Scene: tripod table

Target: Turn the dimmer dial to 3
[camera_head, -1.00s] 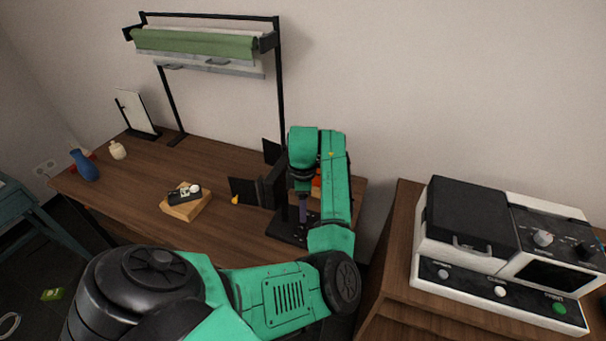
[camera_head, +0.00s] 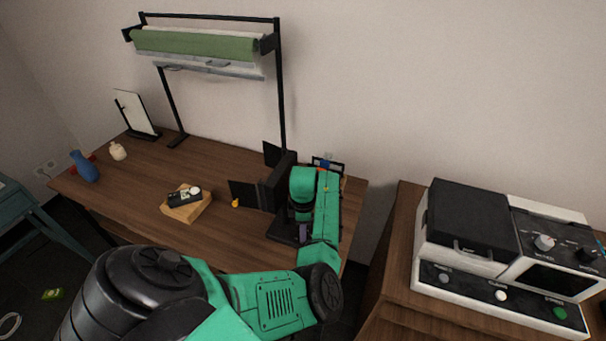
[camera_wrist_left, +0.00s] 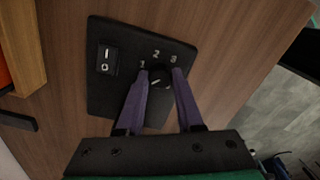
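The black dimmer panel (camera_wrist_left: 105,85) fills the middle of the left wrist view, with a rocker switch (camera_wrist_left: 108,60) and numbers 1, 2 and 3 in an arc. The round black dimmer dial (camera_wrist_left: 160,77) sits below the numbers; where its mark points is hard to tell. My left gripper (camera_wrist_left: 160,72) has its two purple fingers on either side of the dial, with tips close to it. Whether they press on it is unclear. In the head view, a corner of the panel (camera_head: 281,233) shows beside my left gripper (camera_head: 304,233); my arm hides the dial. My right gripper is out of view.
Black upright plates (camera_head: 244,194) stand just left of my left gripper. A wooden block with a dark device (camera_head: 186,209) lies further left on the table. A white and black machine (camera_head: 490,262) stands on the cabinet at right.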

